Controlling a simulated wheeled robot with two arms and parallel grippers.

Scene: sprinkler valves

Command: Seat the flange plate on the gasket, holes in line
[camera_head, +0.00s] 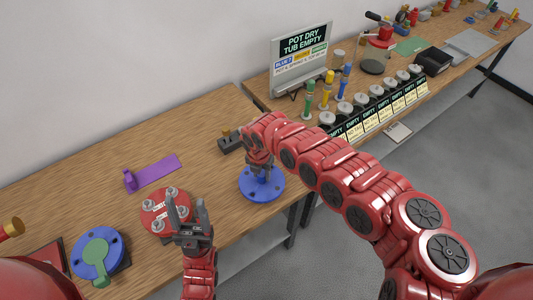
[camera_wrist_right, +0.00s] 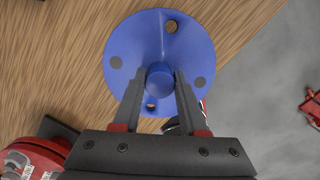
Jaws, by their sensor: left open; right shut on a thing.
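The blue flange plate (camera_head: 270,190) is a round disc with a central knob and holes near its rim. My right gripper (camera_head: 262,172) is shut on the knob (camera_wrist_right: 159,76); the right wrist view shows a finger on each side of it. Wood shows through the plate's upper hole (camera_wrist_right: 172,27). I cannot tell whether the plate touches the table. A green gasket-like disc with a tab (camera_head: 96,250) lies on a second blue disc (camera_head: 83,267) at the lower left. My left gripper (camera_head: 187,208) is open and empty, in front of a red flange with bolts (camera_head: 155,222).
A purple strip (camera_head: 155,172) lies behind the red flange. A small dark block (camera_head: 230,144) stands behind the blue plate. A sign (camera_head: 302,55), coloured valves and several labelled pots fill the far table. The near table's front edge (camera_head: 245,238) runs close to the plate.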

